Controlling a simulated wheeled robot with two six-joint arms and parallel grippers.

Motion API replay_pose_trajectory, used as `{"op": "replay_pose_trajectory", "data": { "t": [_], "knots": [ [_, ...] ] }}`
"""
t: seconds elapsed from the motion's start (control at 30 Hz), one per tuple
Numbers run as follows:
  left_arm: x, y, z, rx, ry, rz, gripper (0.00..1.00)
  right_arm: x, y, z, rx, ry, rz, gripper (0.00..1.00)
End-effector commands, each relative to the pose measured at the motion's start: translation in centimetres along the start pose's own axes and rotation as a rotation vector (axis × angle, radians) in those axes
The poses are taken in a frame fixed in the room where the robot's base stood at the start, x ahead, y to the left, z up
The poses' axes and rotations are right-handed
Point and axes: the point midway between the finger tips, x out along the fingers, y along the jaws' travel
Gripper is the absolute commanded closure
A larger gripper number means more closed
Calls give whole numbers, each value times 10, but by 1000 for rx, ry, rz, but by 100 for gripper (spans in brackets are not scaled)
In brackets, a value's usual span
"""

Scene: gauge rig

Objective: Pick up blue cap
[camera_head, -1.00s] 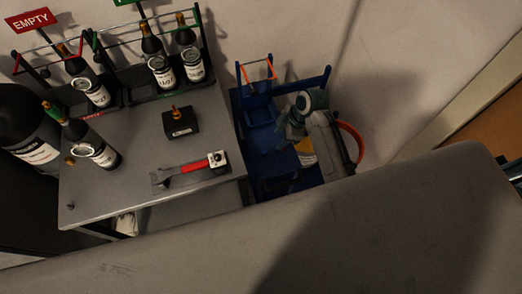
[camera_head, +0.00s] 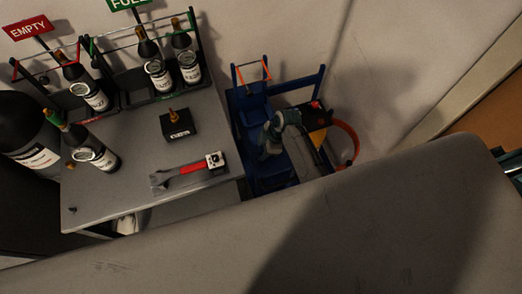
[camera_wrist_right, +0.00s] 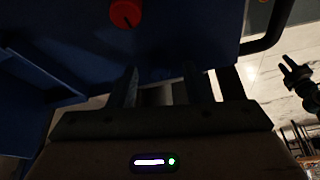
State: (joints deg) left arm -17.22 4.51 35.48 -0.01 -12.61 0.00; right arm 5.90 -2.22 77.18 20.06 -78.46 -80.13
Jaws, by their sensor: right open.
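I cannot make out a blue cap for certain in either view. The blue cart (camera_head: 272,175) stands right of the table in the head view, and its dark blue surface (camera_wrist_right: 60,45) fills the upper left of the right wrist view. The grey-green end of my right arm (camera_head: 272,138) is over the cart; its fingertips are too small to tell there. In the right wrist view my right gripper (camera_wrist_right: 162,92) is open, its two fingers apart with nothing seen between them, close to the blue surface. A red knob (camera_wrist_right: 125,13) shows above the fingers. My left gripper is not seen.
The grey table (camera_head: 130,205) holds a black block (camera_head: 179,124), a red-handled tool (camera_head: 190,169) and a bottle (camera_head: 98,155). Bottle racks (camera_head: 165,95) stand behind. An orange ring (camera_head: 348,145) is at the cart's right. A dark pronged thing (camera_wrist_right: 296,78) shows at right in the wrist view.

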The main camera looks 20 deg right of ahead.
Motion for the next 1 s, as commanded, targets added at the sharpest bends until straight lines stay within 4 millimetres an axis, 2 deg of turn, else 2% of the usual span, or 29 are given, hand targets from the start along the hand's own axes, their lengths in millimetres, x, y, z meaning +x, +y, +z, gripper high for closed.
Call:
{"op": "replay_pose_trajectory", "data": {
  "t": [0.23, 0.4, 0.47, 0.8, 1.0],
  "knots": [
    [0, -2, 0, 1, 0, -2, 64, 1, 0, 0, 0, 0, 0, 57],
    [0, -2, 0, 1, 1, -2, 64, 1, 0, 0, 0, 0, 0, 91],
    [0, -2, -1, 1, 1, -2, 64, 1, 0, 0, 0, 0, 0, 100],
    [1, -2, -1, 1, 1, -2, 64, 0, 0, 0, 0, 0, 1, 100],
    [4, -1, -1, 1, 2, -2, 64, -10, 0, -5, 0, 1, 2, 100]
  ]
}}
